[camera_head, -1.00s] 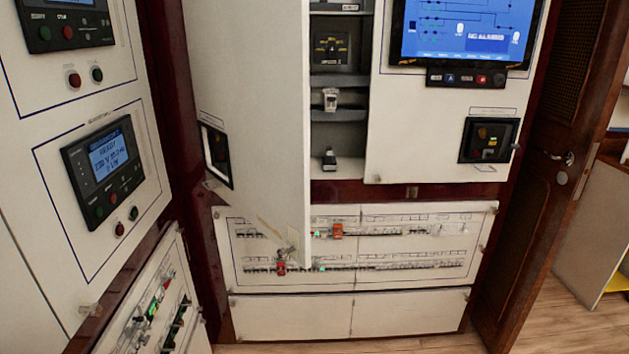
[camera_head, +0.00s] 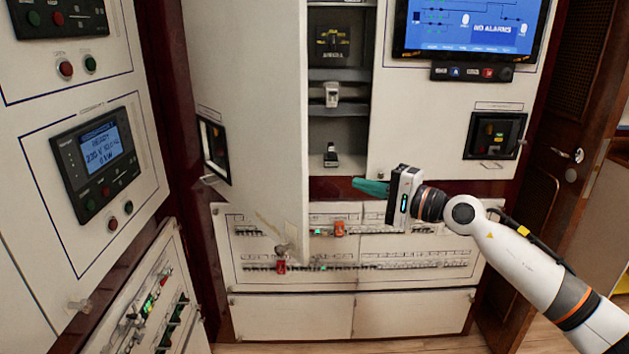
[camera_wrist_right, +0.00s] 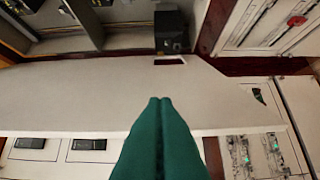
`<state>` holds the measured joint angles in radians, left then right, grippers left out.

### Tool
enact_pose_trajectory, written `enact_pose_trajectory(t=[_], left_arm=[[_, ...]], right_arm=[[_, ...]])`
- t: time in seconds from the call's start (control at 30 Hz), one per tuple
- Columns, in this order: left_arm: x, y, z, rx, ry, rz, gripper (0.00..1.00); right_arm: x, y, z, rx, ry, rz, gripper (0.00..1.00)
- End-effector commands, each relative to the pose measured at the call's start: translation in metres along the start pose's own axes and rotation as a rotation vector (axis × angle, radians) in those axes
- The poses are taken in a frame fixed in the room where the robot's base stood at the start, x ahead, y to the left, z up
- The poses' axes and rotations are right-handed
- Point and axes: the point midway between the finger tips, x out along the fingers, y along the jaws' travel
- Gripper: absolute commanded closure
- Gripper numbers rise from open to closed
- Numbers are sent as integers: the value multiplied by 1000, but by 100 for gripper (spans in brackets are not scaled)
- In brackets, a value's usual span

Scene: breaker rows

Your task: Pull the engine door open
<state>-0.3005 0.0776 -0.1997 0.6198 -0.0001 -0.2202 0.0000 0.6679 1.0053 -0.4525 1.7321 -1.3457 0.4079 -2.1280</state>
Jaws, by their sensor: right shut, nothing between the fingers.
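A tall white cabinet door (camera_head: 250,100), most likely the engine door, stands partly open, its free edge beside an open compartment. No label on it can be read. It has a black-framed inset (camera_head: 215,150) with a small handle near its left side. My right gripper (camera_head: 355,184) has teal fingers, shut with nothing between them, to the right of the door's lower free edge. In the right wrist view the shut fingers (camera_wrist_right: 161,100) show in front of a broad white panel (camera_wrist_right: 70,95), seemingly the same door; contact cannot be told. My left gripper is not in view.
The open compartment (camera_head: 338,80) holds dark breakers on shelves. A white panel with a screen (camera_head: 475,25) is on the right, above breaker rows (camera_head: 400,262). A control panel (camera_head: 100,165) stands at the left and a wooden door (camera_head: 540,190) at the right.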

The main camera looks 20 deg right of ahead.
Motion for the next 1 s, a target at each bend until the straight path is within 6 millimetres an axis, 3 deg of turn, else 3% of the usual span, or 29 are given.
enact_pose_trajectory(t=[0.13, 0.27, 0.6, 0.8, 1.0], left_arm=[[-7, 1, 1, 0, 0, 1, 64], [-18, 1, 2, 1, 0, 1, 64], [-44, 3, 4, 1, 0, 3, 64], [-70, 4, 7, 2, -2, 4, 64], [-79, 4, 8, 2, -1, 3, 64]], right_arm=[[9, 6, -2, -41, 5, -2, 100], [30, 9, -3, -36, 5, 0, 100], [104, 8, -3, -31, 4, 0, 100], [106, 6, -28, -34, 4, -5, 100], [108, 3, -39, -33, 3, -3, 100]])
